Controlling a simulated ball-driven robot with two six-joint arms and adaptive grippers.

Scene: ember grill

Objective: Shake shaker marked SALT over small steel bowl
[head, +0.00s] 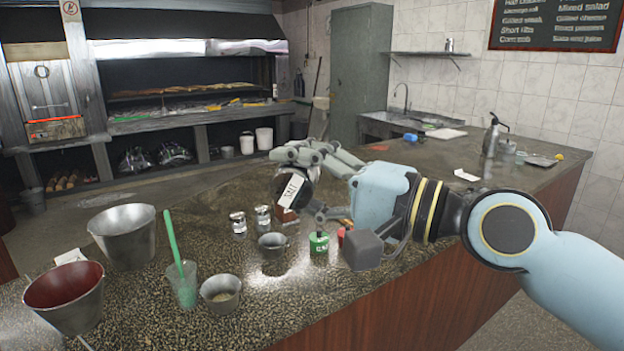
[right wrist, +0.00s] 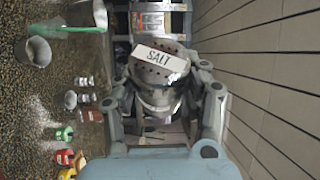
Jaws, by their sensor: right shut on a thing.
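The shaker marked SALT (head: 291,188) is held in my right gripper (head: 298,182), up above the counter. In the right wrist view the fingers close on both sides of the shaker (right wrist: 158,70), with its white label and a holed metal surface showing. It looks tilted. A small steel bowl (head: 221,295) with pale contents stands at the counter's front, left of the shaker. My left gripper is out of view.
Two small glass shakers (head: 238,223) stand behind the cup. A green pot (head: 318,242) stands right of it. A glass with a green stick (head: 183,287), a steel bucket (head: 127,238) and a red-lined bucket (head: 66,297) stand at left. A pale patch lies on the counter beside the cup.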

